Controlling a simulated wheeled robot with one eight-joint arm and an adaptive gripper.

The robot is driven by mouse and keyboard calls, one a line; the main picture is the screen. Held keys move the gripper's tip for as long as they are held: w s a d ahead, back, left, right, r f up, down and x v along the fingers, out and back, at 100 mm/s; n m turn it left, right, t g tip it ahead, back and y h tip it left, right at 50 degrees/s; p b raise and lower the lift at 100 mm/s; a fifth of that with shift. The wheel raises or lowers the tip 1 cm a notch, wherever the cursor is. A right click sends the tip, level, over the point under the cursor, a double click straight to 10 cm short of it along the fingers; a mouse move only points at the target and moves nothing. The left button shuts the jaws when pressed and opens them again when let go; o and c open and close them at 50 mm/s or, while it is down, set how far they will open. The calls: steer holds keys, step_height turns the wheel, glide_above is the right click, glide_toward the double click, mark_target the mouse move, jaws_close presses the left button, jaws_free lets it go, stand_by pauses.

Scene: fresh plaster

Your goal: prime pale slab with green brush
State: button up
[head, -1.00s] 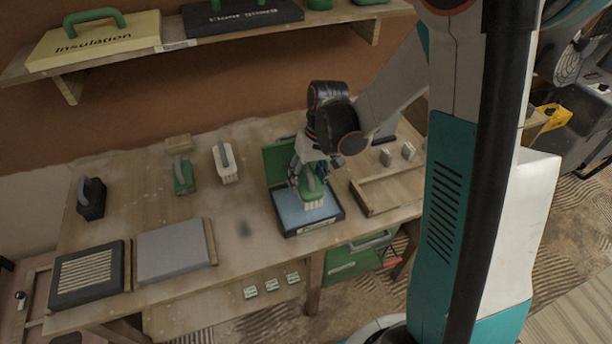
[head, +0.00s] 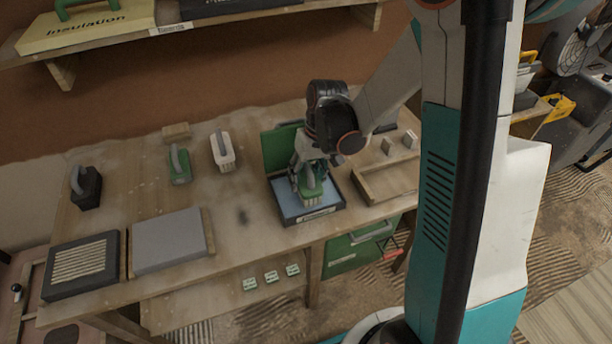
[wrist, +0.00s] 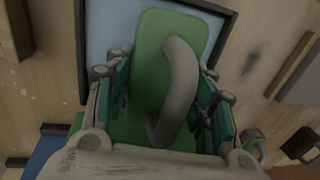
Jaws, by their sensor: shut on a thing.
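My gripper (head: 310,177) is shut on the grey curved handle of the green brush (head: 311,188). In the wrist view the brush's green body (wrist: 155,40) and its handle (wrist: 176,90) lie between the fingers. The brush's pale bristles point down over the blue-filled dark tray (head: 280,207). I cannot tell whether they touch the blue surface. The pale grey slab (head: 168,240) lies flat at the table's front left, well left of my gripper.
A dark ridged panel (head: 82,266) lies left of the slab. A second green tool (head: 180,165), a white one (head: 222,150) and a black one (head: 85,187) stand behind. A wooden frame (head: 385,183) sits right of the tray. A shelf (head: 160,45) hangs above.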

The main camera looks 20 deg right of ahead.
mark_target(306, 164)
steer(key=shift+f+b, duration=0.55)
stand_by(1.9)
steer(key=shift+r, duration=0.15)
steer(key=shift+r+p, duration=2.4)
steer(key=shift+r, duration=1)
